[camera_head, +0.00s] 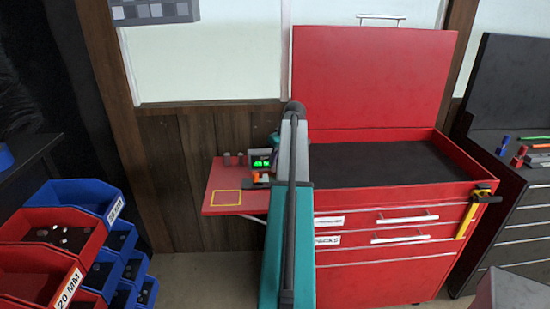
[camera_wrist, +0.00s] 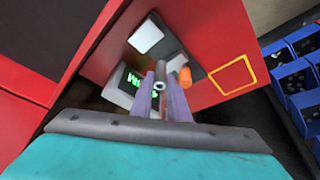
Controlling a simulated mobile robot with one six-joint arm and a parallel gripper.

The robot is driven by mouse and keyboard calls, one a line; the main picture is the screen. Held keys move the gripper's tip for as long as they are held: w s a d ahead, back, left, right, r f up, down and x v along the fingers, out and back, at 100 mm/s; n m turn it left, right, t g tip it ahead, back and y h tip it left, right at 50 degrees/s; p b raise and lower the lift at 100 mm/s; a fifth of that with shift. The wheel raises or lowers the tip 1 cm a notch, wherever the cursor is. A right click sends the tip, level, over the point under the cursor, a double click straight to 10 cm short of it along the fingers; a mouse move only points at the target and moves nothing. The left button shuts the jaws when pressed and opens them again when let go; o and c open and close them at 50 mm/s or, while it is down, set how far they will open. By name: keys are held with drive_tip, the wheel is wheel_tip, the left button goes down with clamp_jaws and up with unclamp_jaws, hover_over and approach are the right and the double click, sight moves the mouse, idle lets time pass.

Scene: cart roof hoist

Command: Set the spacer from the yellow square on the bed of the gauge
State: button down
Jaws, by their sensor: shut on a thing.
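The yellow square (camera_head: 227,197) on the red shelf is empty; it also shows empty in the wrist view (camera_wrist: 233,75). The gauge (camera_head: 262,160) with a lit green display stands right of it; its display also shows in the wrist view (camera_wrist: 132,80). A dark plate with an orange part (camera_wrist: 185,76) lies beside the display. My gripper (camera_wrist: 160,88) is over the gauge, shut on a small grey piece with a round hole (camera_wrist: 159,86), which looks like the spacer. Whether the spacer touches the bed I cannot tell. In the head view my arm hides the gripper's tips.
A red tool cart (camera_head: 380,225) with a raised lid is close on the right. Red and blue bins (camera_head: 70,215) stand at the left. A pale pad (camera_wrist: 145,37) lies near the gauge.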

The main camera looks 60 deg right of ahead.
sight(275, 170)
drive_tip(key=shift+f+b, duration=0.85)
drive_tip(key=shift+f, duration=1.5)
drive_tip(key=shift+f, duration=0.25)
drive_tip(key=c, duration=1.6)
unclamp_jaws()
drive_tip(key=shift+b+v, duration=1.4)
drive_tip(key=shift+v, duration=5.5)
drive_tip(key=shift+r, duration=0.1)
